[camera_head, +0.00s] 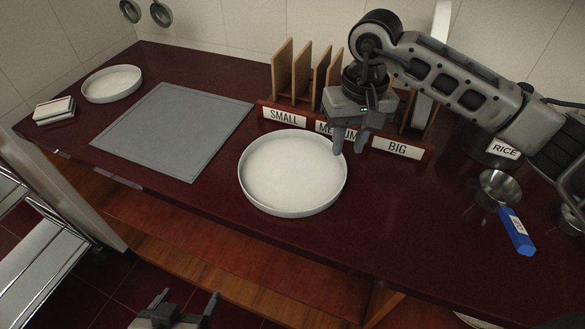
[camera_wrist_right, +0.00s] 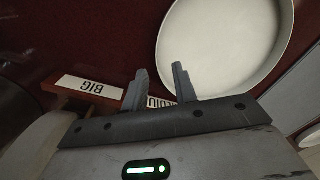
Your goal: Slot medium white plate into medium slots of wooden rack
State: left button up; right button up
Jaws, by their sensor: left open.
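A round white plate (camera_head: 285,172) with a raised rim lies flat on the dark red counter, in front of the wooden rack (camera_head: 283,68). The rack has upright dividers and labels SMALL, MEDIUM and BIG; my right arm partly hides MEDIUM. My right gripper (camera_head: 348,150) points down between the rack's front and the plate's right rim, its fingers apart with nothing between them. The right wrist view shows the plate (camera_wrist_right: 225,45) just beyond the fingers (camera_wrist_right: 160,72). My left gripper (camera_head: 188,296) is open and empty at the bottom edge, below the counter front.
A smaller-looking white dish (camera_head: 112,84) and a small stack of pale blocks (camera_head: 54,110) sit at the left, beside a grey board (camera_head: 175,130). At the right are a metal bowl (camera_head: 498,188), a blue-handled item (camera_head: 517,231) and a RICE container (camera_head: 503,149). The front middle counter is clear.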

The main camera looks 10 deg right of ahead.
jog(key=shift+f+p, duration=0.7)
jog(key=shift+f, duration=2)
grip_shut()
